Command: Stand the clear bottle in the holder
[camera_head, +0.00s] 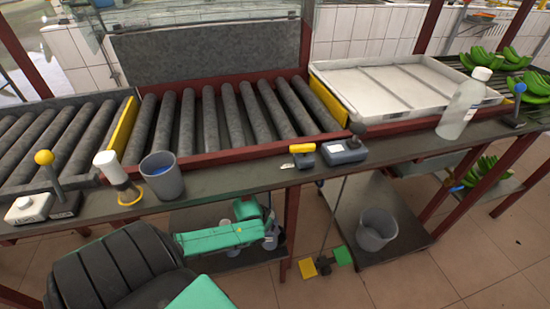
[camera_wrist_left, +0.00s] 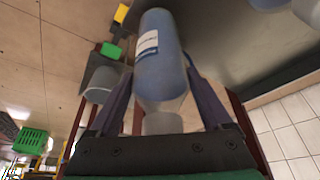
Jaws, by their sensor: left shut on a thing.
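My left gripper (camera_head: 268,228) is low in front of the table's front edge, at the end of my green arm. In the left wrist view, its dark fingers are shut on a see-through, bluish bottle (camera_wrist_left: 162,65) with a white label. The bottle's pale cap (camera_wrist_left: 163,122) is towards the palm. In the head view this bottle is mostly hidden. A clear bottle (camera_head: 461,108) with a white cap stands at the right of the table. A grey cup (camera_head: 163,182) stands at the left; I cannot tell whether it is the holder. My right gripper is not in view.
Beside the cup is a white-topped thing with a yellow ring (camera_head: 128,195). A yellow-handled tool (camera_head: 302,153) and a grey box (camera_head: 344,152) lie near the middle edge. A white tray (camera_head: 400,85) is behind. Below are a bucket (camera_head: 377,230) and pedals (camera_head: 308,268).

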